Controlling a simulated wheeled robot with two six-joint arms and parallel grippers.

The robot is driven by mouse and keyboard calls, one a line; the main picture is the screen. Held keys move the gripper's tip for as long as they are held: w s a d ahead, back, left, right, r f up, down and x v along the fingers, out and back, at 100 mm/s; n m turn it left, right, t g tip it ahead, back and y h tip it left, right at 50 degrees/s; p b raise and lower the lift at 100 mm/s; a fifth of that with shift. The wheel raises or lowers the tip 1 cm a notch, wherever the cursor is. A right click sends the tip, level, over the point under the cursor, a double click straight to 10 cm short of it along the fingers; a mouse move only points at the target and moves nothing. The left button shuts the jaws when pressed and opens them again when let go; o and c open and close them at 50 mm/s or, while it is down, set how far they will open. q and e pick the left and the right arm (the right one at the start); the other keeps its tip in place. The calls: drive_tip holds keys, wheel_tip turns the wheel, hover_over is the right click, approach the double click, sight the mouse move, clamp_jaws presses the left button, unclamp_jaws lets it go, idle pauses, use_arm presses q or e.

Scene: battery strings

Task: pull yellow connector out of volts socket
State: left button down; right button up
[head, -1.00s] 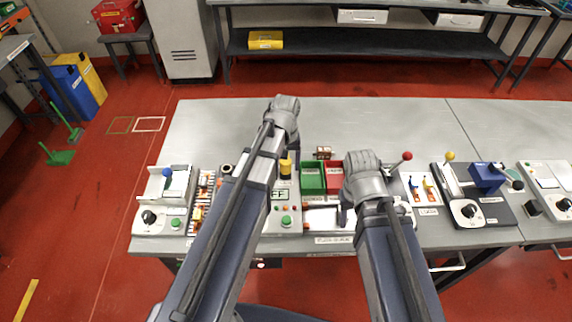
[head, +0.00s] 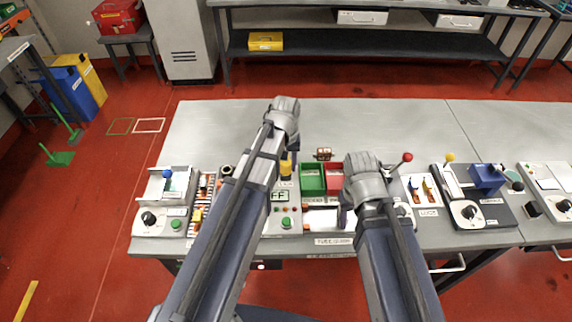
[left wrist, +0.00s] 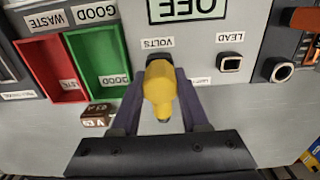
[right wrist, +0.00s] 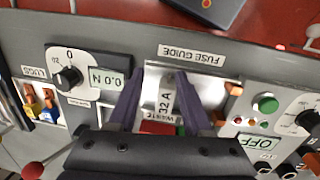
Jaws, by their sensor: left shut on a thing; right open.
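The yellow connector (left wrist: 160,88) stands between the fingers of my left gripper (left wrist: 160,112), which is shut on it. The VOLTS label (left wrist: 157,43) shows just behind it in the left wrist view. The volts socket is hidden by the connector, so I cannot tell how deep it sits. In the head view the yellow connector (head: 286,168) shows beside my left arm on the grey tester panel. My right gripper (right wrist: 165,105) is open over the fuse guide area, with a strip marked 32 A (right wrist: 166,96) in view between its fingers.
A green bin (left wrist: 97,60) and a red bin (left wrist: 62,68) stand beside the volts socket. The LEAD socket (left wrist: 230,62) is on its other side. A small brown block (left wrist: 96,115) lies near the green bin. The back of the table (head: 370,120) is clear.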

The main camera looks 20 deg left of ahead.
use_arm(q)
drive_tip(key=shift+r+p, duration=1.85)
drive_tip(key=shift+r, duration=0.05)
drive_tip(key=shift+r+p, duration=2.45)
